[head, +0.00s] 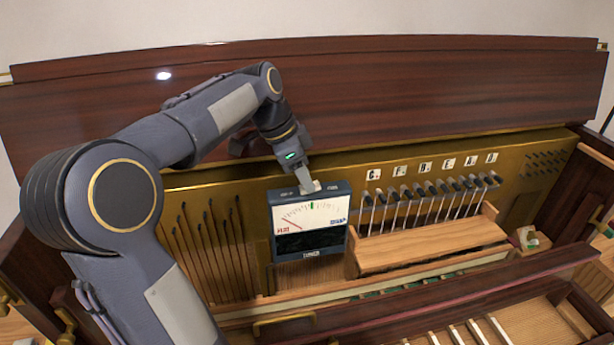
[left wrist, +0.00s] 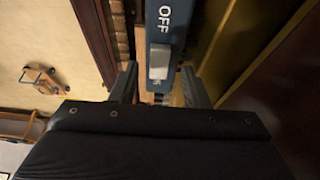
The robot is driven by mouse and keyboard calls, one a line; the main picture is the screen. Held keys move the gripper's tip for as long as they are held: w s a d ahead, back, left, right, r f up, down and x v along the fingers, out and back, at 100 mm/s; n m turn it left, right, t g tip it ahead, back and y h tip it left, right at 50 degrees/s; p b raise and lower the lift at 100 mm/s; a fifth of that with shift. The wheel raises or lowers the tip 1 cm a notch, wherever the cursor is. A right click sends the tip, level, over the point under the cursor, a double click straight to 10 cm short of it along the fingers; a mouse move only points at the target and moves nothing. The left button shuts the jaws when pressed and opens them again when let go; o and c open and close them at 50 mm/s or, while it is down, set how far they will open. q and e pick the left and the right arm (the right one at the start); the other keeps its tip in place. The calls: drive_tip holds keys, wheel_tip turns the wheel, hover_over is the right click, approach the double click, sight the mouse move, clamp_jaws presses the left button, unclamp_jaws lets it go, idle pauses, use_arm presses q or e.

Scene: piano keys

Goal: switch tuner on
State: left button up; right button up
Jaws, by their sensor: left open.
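The tuner (head: 322,240) is a dark blue box with a white dial face, standing upright against the brass back panel inside the piano. Its red needle lies at the left of the dial. In the left wrist view the tuner's top (left wrist: 176,33) carries the word OFF and a pale rocker switch (left wrist: 159,62). Lettering below the switch is too small to read. My left gripper (head: 309,188) is at the tuner's top edge. In the left wrist view my left gripper (left wrist: 160,84) is open, its fingers on either side of the switch; contact cannot be told. My right gripper is not visible.
The wooden piano lid (head: 420,90) stands behind the tuner. Rods (head: 215,240) stand to its left, and a wooden block (head: 432,246) with dark-tipped hammers (head: 430,190) is close on its right. A dark wooden rail (head: 440,300) runs in front.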

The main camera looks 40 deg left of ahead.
use_arm(q)
drive_tip(key=shift+x, duration=0.8)
